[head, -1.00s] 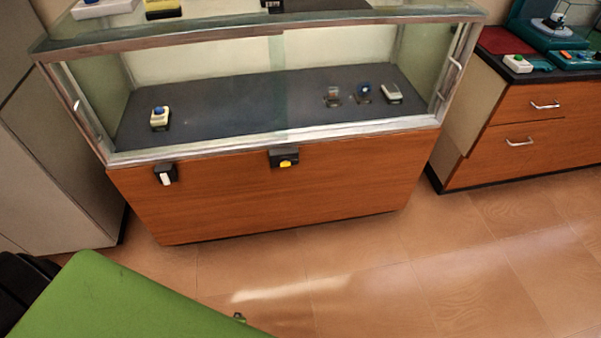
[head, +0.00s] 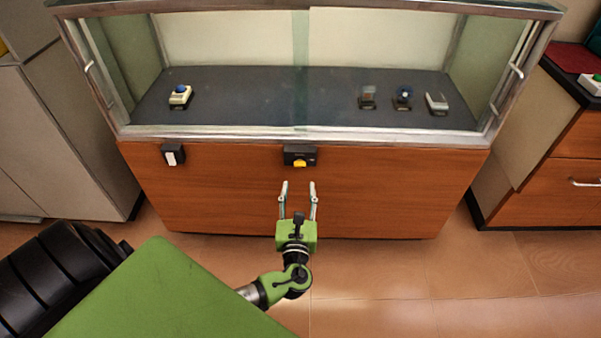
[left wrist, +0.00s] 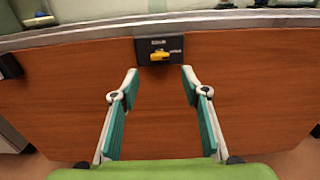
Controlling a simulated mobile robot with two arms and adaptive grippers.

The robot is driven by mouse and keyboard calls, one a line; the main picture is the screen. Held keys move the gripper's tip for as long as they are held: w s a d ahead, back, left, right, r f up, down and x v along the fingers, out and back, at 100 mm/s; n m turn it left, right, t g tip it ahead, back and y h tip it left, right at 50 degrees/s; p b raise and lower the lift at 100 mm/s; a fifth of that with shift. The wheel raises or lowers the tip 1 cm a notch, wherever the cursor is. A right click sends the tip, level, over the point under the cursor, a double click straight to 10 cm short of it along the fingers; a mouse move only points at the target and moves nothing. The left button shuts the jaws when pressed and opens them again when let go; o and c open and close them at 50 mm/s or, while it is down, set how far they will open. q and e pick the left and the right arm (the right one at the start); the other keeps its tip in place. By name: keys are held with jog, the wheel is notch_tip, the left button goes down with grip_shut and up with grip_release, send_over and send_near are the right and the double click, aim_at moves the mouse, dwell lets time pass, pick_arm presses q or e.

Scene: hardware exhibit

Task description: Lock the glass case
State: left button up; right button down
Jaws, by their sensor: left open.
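The glass case (head: 230,133) has a metal frame, glass panes and a wooden base. A black lock box with a yellow knob (head: 299,162) is fixed on the wooden front under the frame's middle. In the left wrist view the yellow knob (left wrist: 160,56) lies ahead, between and beyond the fingertips, and looks roughly horizontal. My left gripper (head: 298,184) is open and empty, below the lock in the head view and apart from it. Its fingers (left wrist: 160,78) point at the wooden panel in the left wrist view. My right gripper is not in view.
A small black box with a white switch (head: 173,155) is on the wooden front to the left. Several small devices stand inside the case. A wooden drawer cabinet (head: 572,150) stands at right and a grey cabinet (head: 70,135) at left. Floor is clear at lower right.

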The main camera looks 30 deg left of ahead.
aim_at(300, 164)
pick_arm(q)
jog(key=x, duration=0.8)
jog(key=shift+b, duration=0.45)
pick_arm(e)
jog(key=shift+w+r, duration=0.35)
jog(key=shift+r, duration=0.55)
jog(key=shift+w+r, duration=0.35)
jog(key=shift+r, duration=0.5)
pick_arm(q)
jog(key=shift+s, duration=0.1)
jog(key=shift+f, duration=0.1)
jog(key=c, duration=1.1)
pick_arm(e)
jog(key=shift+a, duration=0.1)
